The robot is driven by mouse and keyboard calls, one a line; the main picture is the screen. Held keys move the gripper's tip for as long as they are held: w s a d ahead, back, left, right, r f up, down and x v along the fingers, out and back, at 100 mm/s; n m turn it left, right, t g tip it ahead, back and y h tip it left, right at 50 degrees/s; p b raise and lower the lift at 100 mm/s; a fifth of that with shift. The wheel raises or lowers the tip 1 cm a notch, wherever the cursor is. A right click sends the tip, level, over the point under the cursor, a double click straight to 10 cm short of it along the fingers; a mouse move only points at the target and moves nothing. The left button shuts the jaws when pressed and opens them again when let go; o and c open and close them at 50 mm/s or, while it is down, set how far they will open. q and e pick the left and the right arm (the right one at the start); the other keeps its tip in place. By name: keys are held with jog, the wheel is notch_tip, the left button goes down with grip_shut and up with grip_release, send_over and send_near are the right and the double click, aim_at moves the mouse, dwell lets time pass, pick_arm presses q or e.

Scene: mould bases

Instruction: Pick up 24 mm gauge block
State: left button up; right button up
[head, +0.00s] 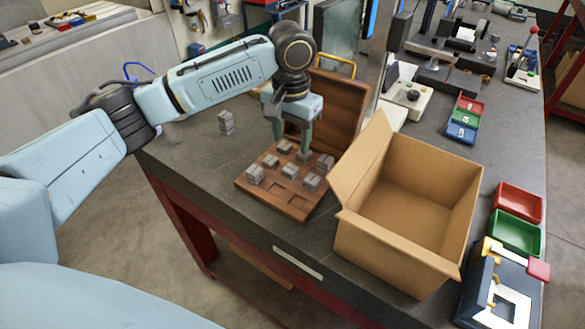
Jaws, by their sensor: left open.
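Several grey metal gauge blocks sit in a wooden case (271,198) on the dark bench; one of these blocks (290,170) is near the case's middle. Another grey block or stack (226,122) stands alone on the bench, left of the case. No size markings can be read, so I cannot tell which one is the 24 mm block. My left gripper (292,147) is open and points down over the back part of the case, with a finger on each side. Whether its fingertips touch a block cannot be made out. My right gripper is not in view.
The case's open lid (335,100) stands up behind my left gripper. A large open cardboard box (400,245) stands just right of the case. Red (517,203) and green (515,234) trays lie further right. The bench left of the case is mostly clear.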

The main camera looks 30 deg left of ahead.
aim_at(290, 168)
pick_arm(q)
notch_tip(290, 168, down, 3)
jog(key=shift+r, duration=0.1)
jog(key=shift+f, duration=1.05)
notch_tip(290, 168, down, 4)
jog(key=shift+w+a+r, duration=0.1)
jog(key=shift+a+r, duration=0.05)
jog(key=shift+r, duration=0.1)
jog(key=shift+f, duration=0.25)
jog(key=shift+c, duration=0.4)
grip_shut()
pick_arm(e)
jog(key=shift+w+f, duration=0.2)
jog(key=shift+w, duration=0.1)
